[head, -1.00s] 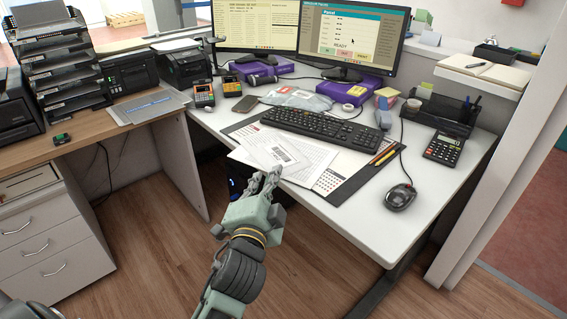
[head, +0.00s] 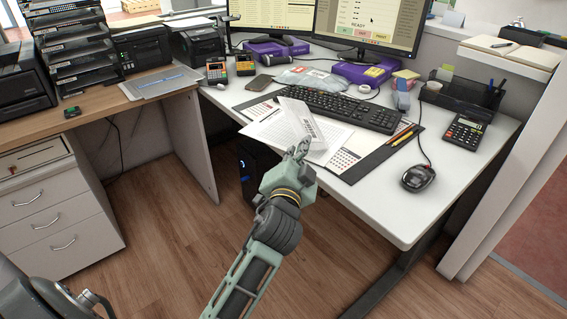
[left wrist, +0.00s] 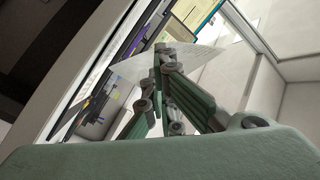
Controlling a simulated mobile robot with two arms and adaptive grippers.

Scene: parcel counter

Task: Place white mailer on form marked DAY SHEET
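In the left wrist view, the fingers (left wrist: 163,62) are close together against a pale flat sheet. My right gripper is not in view.
A black desk mat (head: 376,158) with pencils and a calendar sheet (head: 343,160) lies right of the papers. The keyboard (head: 340,108) is behind, the mouse (head: 418,178) at right. A grey plastic mailer (head: 305,78) lies behind the keyboard. The front right desk corner is clear.

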